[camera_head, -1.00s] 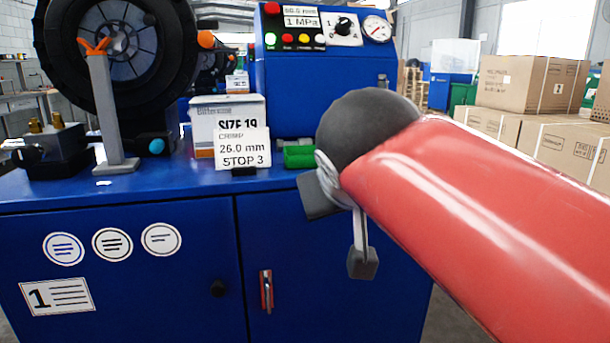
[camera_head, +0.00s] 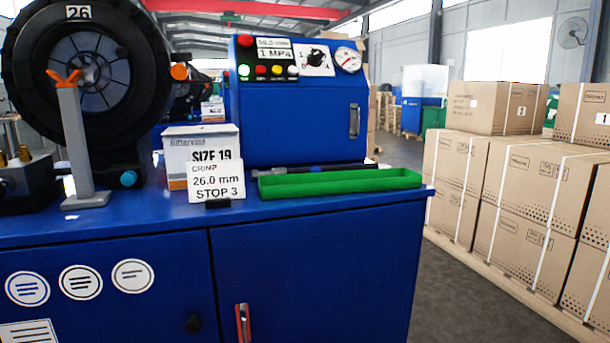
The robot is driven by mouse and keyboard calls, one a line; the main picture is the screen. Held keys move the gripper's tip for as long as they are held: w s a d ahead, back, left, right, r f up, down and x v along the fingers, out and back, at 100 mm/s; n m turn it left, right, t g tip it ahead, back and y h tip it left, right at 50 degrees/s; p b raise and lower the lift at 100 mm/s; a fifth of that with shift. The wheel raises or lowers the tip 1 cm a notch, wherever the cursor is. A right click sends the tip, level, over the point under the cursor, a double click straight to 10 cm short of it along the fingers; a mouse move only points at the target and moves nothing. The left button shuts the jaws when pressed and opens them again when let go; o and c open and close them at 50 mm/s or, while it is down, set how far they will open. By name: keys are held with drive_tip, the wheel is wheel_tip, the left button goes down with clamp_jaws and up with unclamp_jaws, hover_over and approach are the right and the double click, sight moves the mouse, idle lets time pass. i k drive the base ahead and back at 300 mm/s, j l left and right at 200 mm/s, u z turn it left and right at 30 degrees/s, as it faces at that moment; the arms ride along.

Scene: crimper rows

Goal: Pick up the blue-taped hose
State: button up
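No hose with clear blue tape shows in the camera view. A dark, thin rod or hose (camera_head: 310,168) lies on the blue bench behind the green tray (camera_head: 340,187); I cannot tell whether it carries any tape. The tray is long, shallow and looks empty. My gripper and arm are out of view.
The blue cabinet bench (camera_head: 320,235) carries a black crimping machine (camera_head: 140,60), an orange-topped grey stand (camera_head: 78,140), a SIZE 19 box (camera_head: 178,145), a crimp card (camera_head: 215,180) and a control box (camera_head: 295,110). Stacked cartons (camera_head: 520,190) stand right, with floor between.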

sight(254, 173)
drive_tip(key=j+u, duration=0.45)
drive_tip(key=j, duration=1.35)
